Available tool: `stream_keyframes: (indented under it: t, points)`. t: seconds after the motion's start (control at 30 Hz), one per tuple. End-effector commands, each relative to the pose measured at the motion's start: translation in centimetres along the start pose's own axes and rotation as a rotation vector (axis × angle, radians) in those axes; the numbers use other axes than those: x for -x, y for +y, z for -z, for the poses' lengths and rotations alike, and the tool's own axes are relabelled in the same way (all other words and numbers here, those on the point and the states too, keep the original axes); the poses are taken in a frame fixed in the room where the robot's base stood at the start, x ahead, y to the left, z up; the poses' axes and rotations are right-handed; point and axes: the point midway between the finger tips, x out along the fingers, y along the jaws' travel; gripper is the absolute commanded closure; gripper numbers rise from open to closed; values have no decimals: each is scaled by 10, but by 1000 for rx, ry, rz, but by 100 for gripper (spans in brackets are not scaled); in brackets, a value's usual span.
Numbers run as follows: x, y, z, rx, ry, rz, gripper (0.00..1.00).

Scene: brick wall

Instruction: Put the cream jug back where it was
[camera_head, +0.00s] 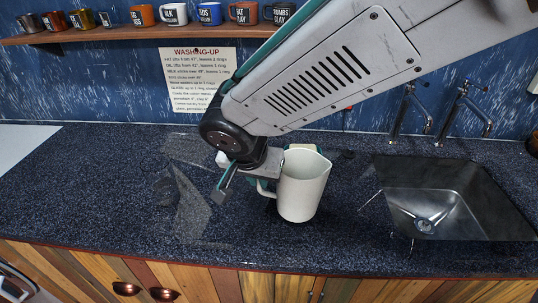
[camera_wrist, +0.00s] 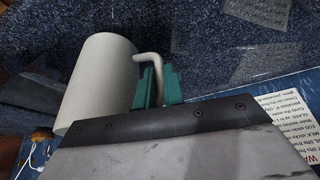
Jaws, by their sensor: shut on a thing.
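The cream jug (camera_head: 303,187) is upright, just right of my gripper, over the middle of the dark speckled worktop (camera_head: 110,185). My gripper (camera_head: 264,184) is shut on its handle. In the wrist view the jug (camera_wrist: 97,80) lies left of the green fingers (camera_wrist: 157,84), and its bent handle (camera_wrist: 150,60) runs in between them. The part of the handle in the grip is hidden. A dark shadow shows by the jug's base; I cannot tell whether the base touches the worktop.
A metal sink (camera_head: 450,195) with two taps is at the right. A shelf (camera_head: 150,33) holds several labelled mugs at the back wall, with a washing-up notice (camera_head: 195,75) below. A dark ring-like mark (camera_head: 165,190) and glossy patches lie left of my gripper. The front left worktop is clear.

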Motion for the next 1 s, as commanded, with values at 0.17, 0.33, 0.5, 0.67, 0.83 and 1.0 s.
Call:
stream_keyframes:
  t: [0.17, 0.33, 0.5, 0.67, 0.83, 1.0]
  points:
    - [-13, 4, 24, -2, 0, 0, 100]
    - [-19, 5, 27, 2, 0, -1, 100]
    - [-39, 5, 18, 3, -1, -3, 100]
    - [-48, 4, 14, 1, 0, 0, 100]
    - [-48, 4, 14, 2, 1, 1, 100]
    - [-50, 4, 13, 2, 0, 0, 76]
